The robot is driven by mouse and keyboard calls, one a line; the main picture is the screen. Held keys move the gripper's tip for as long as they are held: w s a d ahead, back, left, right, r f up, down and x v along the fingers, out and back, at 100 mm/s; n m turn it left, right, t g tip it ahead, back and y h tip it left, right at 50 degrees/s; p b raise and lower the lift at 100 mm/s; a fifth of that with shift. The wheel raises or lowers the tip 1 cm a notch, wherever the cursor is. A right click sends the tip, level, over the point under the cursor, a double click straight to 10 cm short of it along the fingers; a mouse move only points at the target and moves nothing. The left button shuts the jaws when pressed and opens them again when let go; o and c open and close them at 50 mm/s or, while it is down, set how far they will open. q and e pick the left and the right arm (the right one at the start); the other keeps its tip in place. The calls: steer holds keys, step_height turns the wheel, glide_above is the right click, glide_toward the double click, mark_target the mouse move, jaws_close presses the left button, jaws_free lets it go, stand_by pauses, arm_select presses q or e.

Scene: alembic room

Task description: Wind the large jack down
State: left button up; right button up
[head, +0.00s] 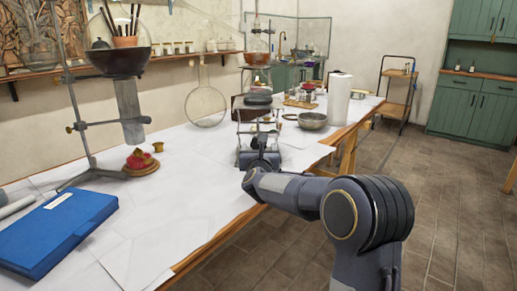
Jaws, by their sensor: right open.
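The large jack (243,128) stands on the white-covered table in the middle of the head view. It is a metal frame with a raised platform, and round dark ware sits on top of it. My right arm reaches in from the lower right. My right gripper (262,154) is open at the front of the jack, low near its base. The gripper and wrist hide much of the jack's lower front, including any knob there. I cannot tell whether the fingers touch it. My left gripper is out of view.
A blue case (58,232) lies at the front left. A retort stand (78,110) with a dark bowl rises behind it. A metal bowl (312,121) and a white roll (339,98) stand right of the jack. The table's middle front is clear.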

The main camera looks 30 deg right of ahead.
steer(key=x, duration=0.5)
steer(key=shift+w, duration=0.1)
steer(key=c, duration=1)
